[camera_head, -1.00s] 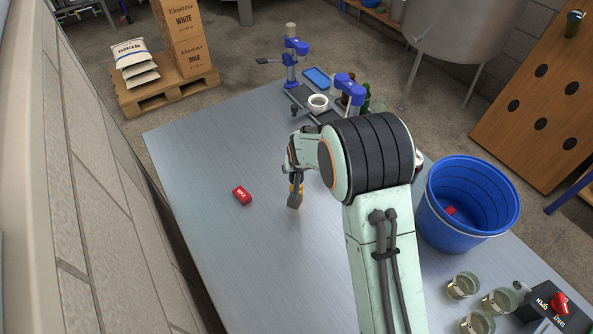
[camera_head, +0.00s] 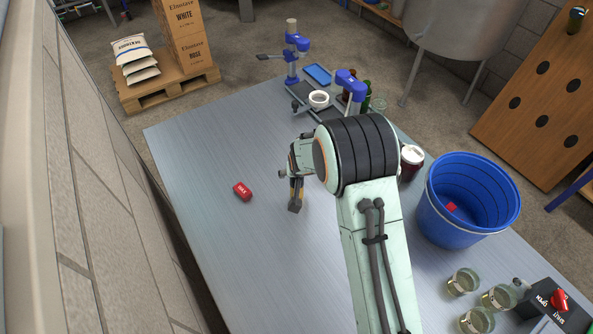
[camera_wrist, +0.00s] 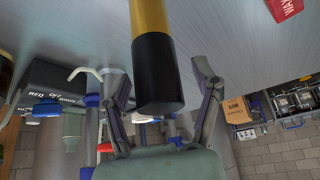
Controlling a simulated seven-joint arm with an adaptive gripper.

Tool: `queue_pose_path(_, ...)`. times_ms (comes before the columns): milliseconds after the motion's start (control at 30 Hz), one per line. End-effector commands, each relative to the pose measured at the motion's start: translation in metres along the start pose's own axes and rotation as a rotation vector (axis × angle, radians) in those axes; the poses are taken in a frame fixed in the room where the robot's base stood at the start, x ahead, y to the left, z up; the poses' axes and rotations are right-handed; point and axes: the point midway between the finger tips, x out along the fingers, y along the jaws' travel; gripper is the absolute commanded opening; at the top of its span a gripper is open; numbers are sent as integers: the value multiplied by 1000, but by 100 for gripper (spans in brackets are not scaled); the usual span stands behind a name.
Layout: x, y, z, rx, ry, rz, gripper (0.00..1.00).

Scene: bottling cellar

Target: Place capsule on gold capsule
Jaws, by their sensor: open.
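In the wrist view a black capsule (camera_wrist: 158,75) lines up end to end with a gold capsule (camera_wrist: 149,18); no gap shows between them. The black one is nearer my palm, the gold one towards the table. My gripper (camera_wrist: 165,85) is open, one finger on each side of the black capsule, with some space beside it. In the head view my gripper (camera_head: 295,206) is over the middle of the table, and slivers of the gold capsule (camera_head: 301,188) show beside a finger. The black capsule is mostly hidden there.
A red wax block (camera_head: 242,191) lies left of my gripper on the table (camera_head: 210,150). A blue bucket (camera_head: 440,232), a dark red-and-white jar (camera_head: 411,162) and glasses (camera_head: 463,282) are at the right. Blue corking stands (camera_head: 291,62) are at the back. The left side is mostly clear.

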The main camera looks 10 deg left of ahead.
Motion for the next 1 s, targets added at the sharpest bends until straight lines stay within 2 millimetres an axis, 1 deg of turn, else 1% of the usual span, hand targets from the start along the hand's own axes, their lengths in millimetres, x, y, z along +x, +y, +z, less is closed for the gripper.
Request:
queue_pose_path(67,-4,0,-2,0,2,0,64)
queue_pose_path(167,-19,0,-3,0,3,0,64)
queue_pose_path(400,-75,0,-3,0,5,-1,64)
queue_pose_path(500,-95,0,-2,0,5,-1,64)
queue_pose_path(600,-110,0,-2,0,3,-1,64)
queue_pose_path(733,-121,0,-2,0,1,0,64)
queue_pose_path(933,-123,0,-1,0,-1,0,64)
queue_pose_path(1000,-127,4,0,6,-6,2,64)
